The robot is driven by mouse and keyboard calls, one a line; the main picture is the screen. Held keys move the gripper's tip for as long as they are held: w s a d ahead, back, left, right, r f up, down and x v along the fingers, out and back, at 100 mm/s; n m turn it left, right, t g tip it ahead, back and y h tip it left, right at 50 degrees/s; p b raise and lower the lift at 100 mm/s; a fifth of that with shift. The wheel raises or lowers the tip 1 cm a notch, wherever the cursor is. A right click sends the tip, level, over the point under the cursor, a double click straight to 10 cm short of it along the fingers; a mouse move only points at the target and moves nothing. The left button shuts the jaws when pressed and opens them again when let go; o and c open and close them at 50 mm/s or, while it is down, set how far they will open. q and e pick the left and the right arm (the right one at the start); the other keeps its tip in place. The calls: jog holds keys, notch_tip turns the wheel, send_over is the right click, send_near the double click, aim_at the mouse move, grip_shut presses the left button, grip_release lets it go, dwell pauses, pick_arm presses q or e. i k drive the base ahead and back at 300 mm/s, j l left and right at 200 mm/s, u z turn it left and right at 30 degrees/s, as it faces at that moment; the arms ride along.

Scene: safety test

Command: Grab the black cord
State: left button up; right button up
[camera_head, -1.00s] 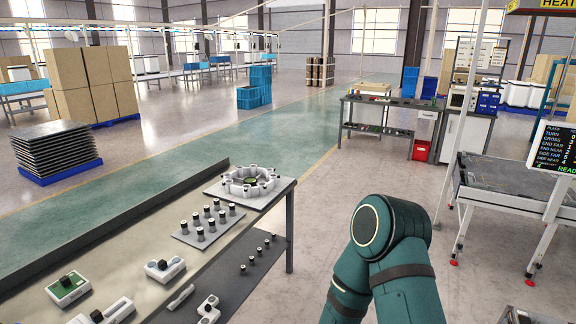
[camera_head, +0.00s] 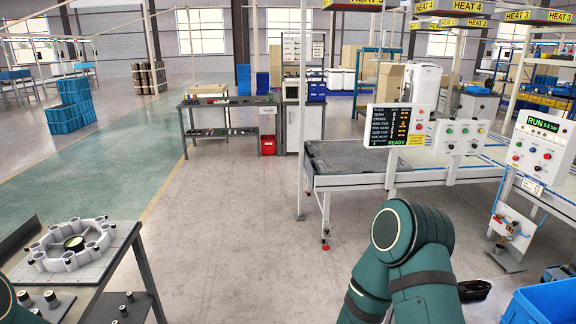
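I cannot make out a black cord for sure in this view. A dark, low object (camera_head: 474,290) lies on the floor at the lower right, partly behind my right arm; I cannot tell what it is. My teal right arm rises from the bottom edge, bent at its elbow, and its gripper is out of view. A small piece of my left arm shows at the lower left edge; its gripper is out of view too.
A workbench (camera_head: 130,250) with a white ring-shaped fixture (camera_head: 70,245) is at the lower left. A conveyor table (camera_head: 345,160) with a READY screen (camera_head: 397,125) and a RUN control box (camera_head: 540,145) stand right. A blue bin (camera_head: 543,303) is lower right. The middle floor is clear.

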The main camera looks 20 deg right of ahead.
aim_at(472, 289)
jog(key=i+z, duration=0.4)
jog(key=i, duration=1)
jog(key=i+j+z, duration=0.1)
jog(key=i+z, duration=0.35)
jog(key=i+j+z, duration=0.3)
jog(key=i+z, duration=0.35)
jog(key=z, duration=0.35)
jog(key=i+j+z, duration=0.15)
jog(key=z, duration=0.3)
jog(key=i+j+z, duration=0.1)
jog(key=z, duration=0.4)
jog(key=i+j+z, duration=0.1)
jog(key=z, duration=0.35)
jog(key=i+j+z, duration=0.1)
jog(key=z, duration=0.4)
jog(key=j+z, duration=0.2)
jog(key=z, duration=0.25)
jog(key=i+j+z, duration=0.1)
jog(key=z, duration=0.3)
jog(key=i+j+z, duration=0.1)
jog(key=j+z, duration=0.25)
